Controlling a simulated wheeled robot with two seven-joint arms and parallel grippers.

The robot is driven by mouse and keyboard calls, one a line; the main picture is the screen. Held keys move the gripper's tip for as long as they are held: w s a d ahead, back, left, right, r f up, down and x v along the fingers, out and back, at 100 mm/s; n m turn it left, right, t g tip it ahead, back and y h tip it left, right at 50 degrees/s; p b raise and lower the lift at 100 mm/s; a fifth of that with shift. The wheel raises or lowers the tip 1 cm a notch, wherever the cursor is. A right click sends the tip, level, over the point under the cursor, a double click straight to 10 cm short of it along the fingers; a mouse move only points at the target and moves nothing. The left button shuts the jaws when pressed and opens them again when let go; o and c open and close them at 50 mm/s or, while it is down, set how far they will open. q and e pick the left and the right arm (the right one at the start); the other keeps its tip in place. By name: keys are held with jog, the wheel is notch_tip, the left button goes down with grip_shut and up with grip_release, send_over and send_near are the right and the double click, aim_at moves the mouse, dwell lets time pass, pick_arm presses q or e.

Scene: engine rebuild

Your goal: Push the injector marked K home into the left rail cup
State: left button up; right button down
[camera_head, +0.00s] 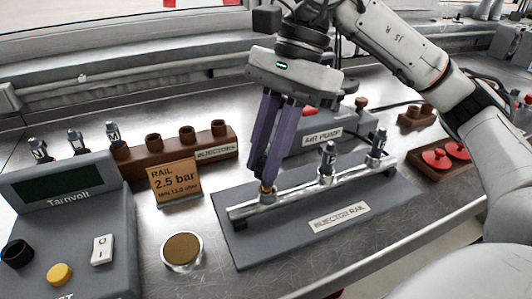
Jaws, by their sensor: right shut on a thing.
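The grey injector rail (310,193) lies on a grey base plate with an "INJECTOR RAIL" label. My right gripper (266,180) points down at the left end of the rail, its long purple fingers shut on an injector that they almost wholly hide. Its letter cannot be read. A brass-coloured piece (267,191) shows just below the fingertips at the left rail cup; I cannot tell how deep the injector sits. Two other dark injectors stand upright in the rail, one at the middle (327,160) and one at the right (376,145). My left gripper is out of view.
A "2.5 bar" sign (175,182), a round tin (182,250) and the Tarnvolt unit (70,210) are at left. The air pump (335,135) stands behind the rail; a brown tray (440,165) lies right.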

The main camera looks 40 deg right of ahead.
jog(key=shift+f+b, duration=0.3)
jog(key=c, duration=1.6)
grip_release()
jog(key=shift+o, duration=0.2)
jog(key=shift+r+p, duration=3)
jog(key=shift+r, duration=0.8)
jog(key=shift+f, duration=0.1)
